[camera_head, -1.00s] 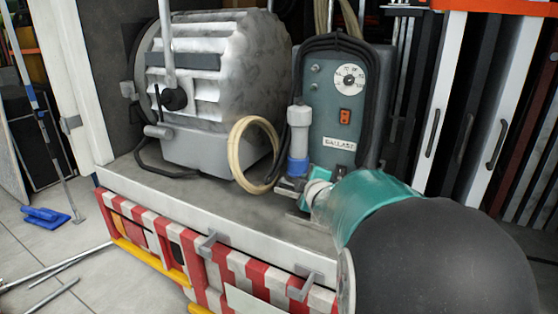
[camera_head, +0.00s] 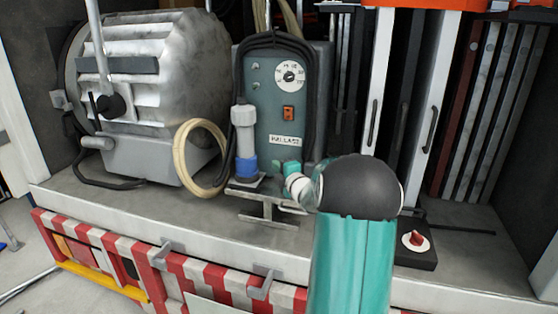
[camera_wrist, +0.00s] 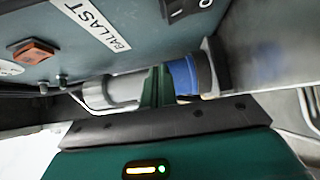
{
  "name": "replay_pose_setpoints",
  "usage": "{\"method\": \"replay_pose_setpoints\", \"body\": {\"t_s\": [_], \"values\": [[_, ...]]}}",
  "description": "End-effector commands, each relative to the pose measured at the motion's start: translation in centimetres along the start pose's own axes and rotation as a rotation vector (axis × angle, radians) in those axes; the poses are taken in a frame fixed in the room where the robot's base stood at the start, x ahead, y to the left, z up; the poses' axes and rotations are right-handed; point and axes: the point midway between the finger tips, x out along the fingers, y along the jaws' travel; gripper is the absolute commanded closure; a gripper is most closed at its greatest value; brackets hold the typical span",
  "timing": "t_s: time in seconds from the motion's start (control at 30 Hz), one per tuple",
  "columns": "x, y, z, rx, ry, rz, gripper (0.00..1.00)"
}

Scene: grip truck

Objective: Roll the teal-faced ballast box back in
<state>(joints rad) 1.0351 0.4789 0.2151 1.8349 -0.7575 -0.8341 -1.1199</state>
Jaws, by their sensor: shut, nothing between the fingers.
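The ballast box (camera_head: 268,108) has a teal face with a round dial, an orange-red switch and a BALLAST label. It stands upright on the truck's floor, close to the front edge. In the wrist view its face (camera_wrist: 65,58) fills the upper left, tilted. A grey and blue plug (camera_head: 246,150) stands at its lower left front. A metal bar bracket (camera_head: 268,212) juts out below the box. My gripper shows in the wrist view (camera_wrist: 157,82), its green fingers together and empty, just below the face and beside the plug. In the head view my arm partly hides it.
A large silver lamp (camera_head: 165,85) and a coiled beige cable (camera_head: 183,160) stand left of the box. Tall white-edged panels (camera_head: 427,95) stand to the right. A black block with a red knob (camera_head: 416,250) lies at right front. A red-and-white striped bumper (camera_head: 190,285) runs below the edge.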

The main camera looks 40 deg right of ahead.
Motion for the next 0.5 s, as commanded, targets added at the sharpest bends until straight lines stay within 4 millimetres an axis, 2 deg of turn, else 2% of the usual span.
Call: {"method": "replay_pose_setpoints", "body": {"t_s": [0.1, 0.2, 0.5], "values": [[2.4, -0.1, 0.2, 0.002, 0.000, 0.001, 1.00], [3.4, -0.1, 1.6, 0.001, -0.003, 0.000, 1.00], [4.7, 0.0, 2.9, 0.000, -0.001, 0.000, 1.00]]}}
